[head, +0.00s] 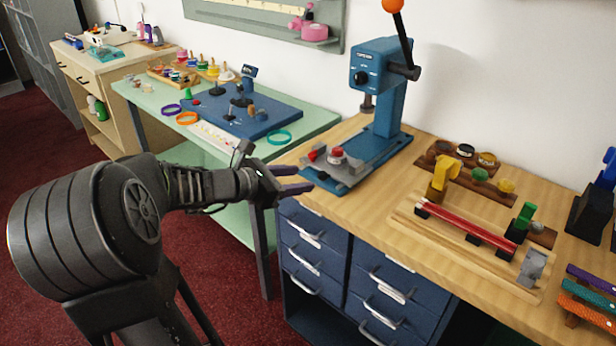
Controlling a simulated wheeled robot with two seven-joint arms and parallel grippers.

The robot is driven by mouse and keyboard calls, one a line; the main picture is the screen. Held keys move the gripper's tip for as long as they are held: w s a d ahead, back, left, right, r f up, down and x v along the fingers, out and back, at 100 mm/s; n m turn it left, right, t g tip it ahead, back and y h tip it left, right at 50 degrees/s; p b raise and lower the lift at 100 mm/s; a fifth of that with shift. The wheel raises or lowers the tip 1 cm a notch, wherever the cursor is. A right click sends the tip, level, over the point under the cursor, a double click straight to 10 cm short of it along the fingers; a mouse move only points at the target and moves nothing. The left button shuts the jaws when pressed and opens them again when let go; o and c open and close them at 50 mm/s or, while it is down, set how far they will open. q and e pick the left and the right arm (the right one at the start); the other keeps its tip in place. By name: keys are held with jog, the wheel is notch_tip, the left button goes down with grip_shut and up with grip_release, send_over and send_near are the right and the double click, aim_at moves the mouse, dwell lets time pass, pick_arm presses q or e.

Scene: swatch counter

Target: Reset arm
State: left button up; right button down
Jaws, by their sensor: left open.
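My left arm comes in from the left in the head view. Its left gripper (296,180) is open and empty, with two dark purplish fingers pointing right. It hangs in the picture in front of the near left corner of the wooden workbench, short of the blue press (380,95). No object is between the fingers. My right gripper is not in view.
The wooden bench (375,188) over blue drawers (390,290) carries the press, a rack of coloured knobs (470,165) and a wooden jig with red rods (470,225). A green table (325,118) with a blue mat (275,118) stands left. Red floor (225,250) is open.

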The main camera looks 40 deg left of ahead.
pick_arm(q)
jog(key=shift+s+r, duration=0.15)
jog(key=shift+s, duration=0.2)
dwell(0.4)
